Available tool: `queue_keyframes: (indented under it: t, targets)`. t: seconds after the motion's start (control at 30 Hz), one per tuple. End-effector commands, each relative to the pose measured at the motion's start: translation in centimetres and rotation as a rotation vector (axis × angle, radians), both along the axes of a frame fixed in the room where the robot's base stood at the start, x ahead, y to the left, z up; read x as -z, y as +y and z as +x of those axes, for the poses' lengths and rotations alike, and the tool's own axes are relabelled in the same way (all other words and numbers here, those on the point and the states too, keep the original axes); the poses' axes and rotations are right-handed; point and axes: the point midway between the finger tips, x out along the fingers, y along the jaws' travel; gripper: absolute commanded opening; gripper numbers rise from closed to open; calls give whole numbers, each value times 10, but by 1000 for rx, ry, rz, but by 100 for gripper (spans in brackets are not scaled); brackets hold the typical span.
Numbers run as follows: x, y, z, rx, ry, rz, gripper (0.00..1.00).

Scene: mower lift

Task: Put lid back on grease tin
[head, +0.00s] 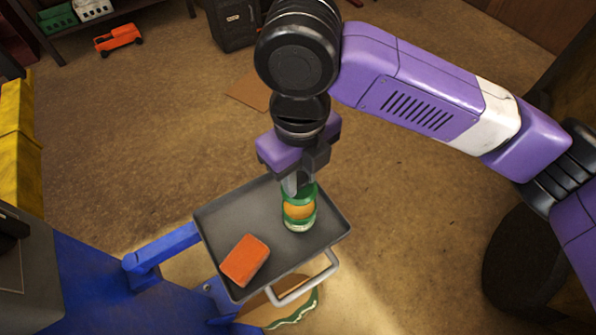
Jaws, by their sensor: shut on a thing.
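The grease tin (298,225) stands upright on the grey tray, near its right side. It has green bands, an orange area in the middle and a pale lower edge with print. My gripper (299,186) points down right above the tin, its fingers shut on a green piece at the top, which looks like the lid (308,193). The fingers hide part of this green piece. I cannot tell whether it touches the tin or is a little apart from it.
The rimmed tray (218,235) is carried by a blue arm (165,246) and has a pale handle (305,286) in front. An orange-red block (245,261) lies on it. A dark case (232,25) and an orange toy-like vehicle (118,39) stand behind. Floor right of the tray is clear.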

Motion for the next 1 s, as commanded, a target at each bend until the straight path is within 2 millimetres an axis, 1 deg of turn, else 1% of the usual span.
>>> queue_keyframes:
  t: [0.27,0.7,0.83,1.0]
  targets:
    - [18,0,0,2,0,-1,0]
    - [56,0,0,3,0,0,0]
    - [61,0,0,3,-1,-1,0]
    - [62,0,0,3,-1,-1,0]
